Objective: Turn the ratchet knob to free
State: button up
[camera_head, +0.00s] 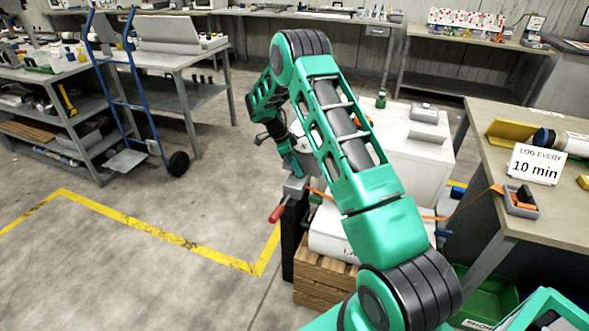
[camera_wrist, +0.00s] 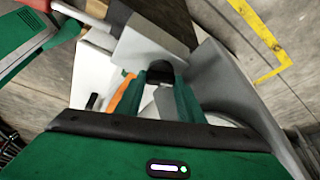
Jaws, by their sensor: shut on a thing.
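A black knob (camera_wrist: 160,72), seemingly the ratchet knob, shows between the two green fingers of my gripper (camera_wrist: 164,84) in the wrist view. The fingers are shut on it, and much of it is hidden. A grey metal block (camera_wrist: 148,46) lies just beyond the fingertips. The block also shows in the head view (camera_head: 294,190), with a red-ended handle (camera_head: 277,214) sticking out at lower left. An orange strap (camera_wrist: 125,97) runs just left of the fingers. In the head view my arm hides the knob and fingertips. The knob's turned position cannot be read.
A white cabinet (camera_head: 412,155) stands behind my arm. A workbench (camera_head: 545,205) with a "LOG EVERY 10 min" sign (camera_head: 537,165) is at right. A blue hand truck (camera_head: 133,95) is at left. Floor at lower left is clear.

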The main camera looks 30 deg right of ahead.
jog(key=m, duration=0.2)
jog(key=m+g+y, duration=0.1)
jog(key=m, duration=0.1)
jog(key=shift+w+d+m+g, duration=0.2)
jog(key=shift+m+g, duration=0.1)
jog(key=shift+m, duration=0.1)
jog(key=shift+s, duration=0.1)
dwell(0.3)
jog(key=o, duration=1.1)
jog(key=shift+r, duration=0.1)
jog(key=shift+c, duration=0.2)
jog(key=shift+w+r, duration=0.25)
jog(key=shift+r, duration=0.15)
jog(key=v, duration=0.7)
jog(key=shift+a, duration=0.15)
